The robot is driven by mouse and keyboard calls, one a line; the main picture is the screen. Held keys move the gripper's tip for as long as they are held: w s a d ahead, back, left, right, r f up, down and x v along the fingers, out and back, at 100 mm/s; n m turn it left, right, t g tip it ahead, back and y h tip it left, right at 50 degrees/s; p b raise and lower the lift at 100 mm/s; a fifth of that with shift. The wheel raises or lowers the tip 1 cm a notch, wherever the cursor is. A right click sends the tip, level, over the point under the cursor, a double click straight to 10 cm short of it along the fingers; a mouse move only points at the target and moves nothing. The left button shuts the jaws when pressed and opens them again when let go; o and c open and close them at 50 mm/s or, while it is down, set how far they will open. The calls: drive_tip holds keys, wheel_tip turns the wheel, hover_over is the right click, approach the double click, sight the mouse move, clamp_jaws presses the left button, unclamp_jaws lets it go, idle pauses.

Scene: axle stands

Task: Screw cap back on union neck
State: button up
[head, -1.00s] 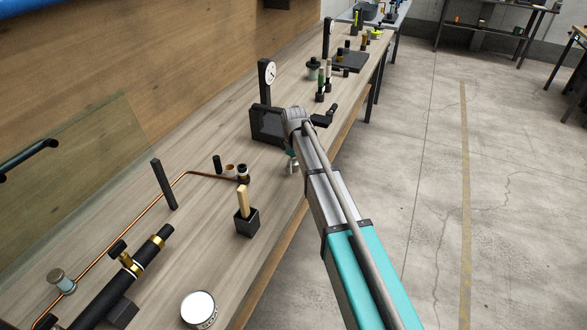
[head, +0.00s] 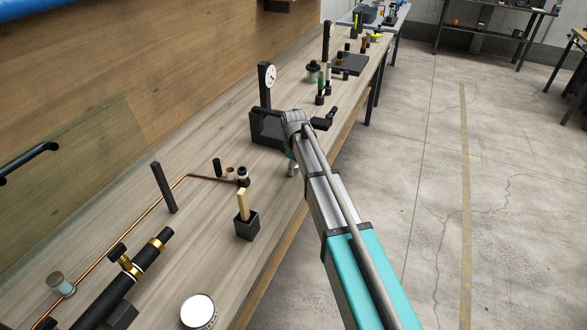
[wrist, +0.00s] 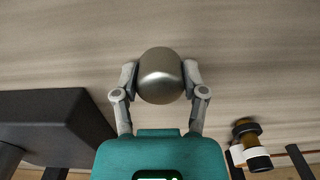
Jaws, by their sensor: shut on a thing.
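My gripper (wrist: 160,82) is shut on a smooth, round, silver-grey metal piece (wrist: 161,75), with one finger on each side. I take it to be the cap; its underside is hidden. In the head view this metal piece (head: 293,169) shows below my wrist, over the front part of the bench. A dark fitting with a pale ring (head: 243,174) stands at the end of the copper pipe, left of my gripper and apart from it. It seems to be the union neck. In the wrist view a black, white and brass fitting (wrist: 250,146) shows at the lower right.
A black dial gauge stand (head: 267,125) is close behind my gripper; its block (wrist: 55,127) fills the wrist view's left side. A black holder with a wooden-handled tool (head: 246,224), a black post (head: 164,187) and a round tin (head: 198,311) stand nearer.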

drive_tip(key=shift+r+p, duration=2.35)
drive_tip(key=shift+r, duration=0.15)
drive_tip(key=o, duration=0.6)
clamp_jaws()
drive_tip(key=shift+a, duration=0.1)
wheel_tip(320, 180, up, 8)
drive_tip(key=p, duration=0.9)
hover_over(243, 169)
drive_tip(key=shift+s+r, duration=0.1)
drive_tip(key=shift+r, duration=0.1)
drive_tip(key=shift+f+b, duration=0.15)
drive_tip(key=shift+b, duration=0.3)
drive_tip(key=shift+f+b, duration=2.3)
drive_tip(key=shift+f, duration=0.05)
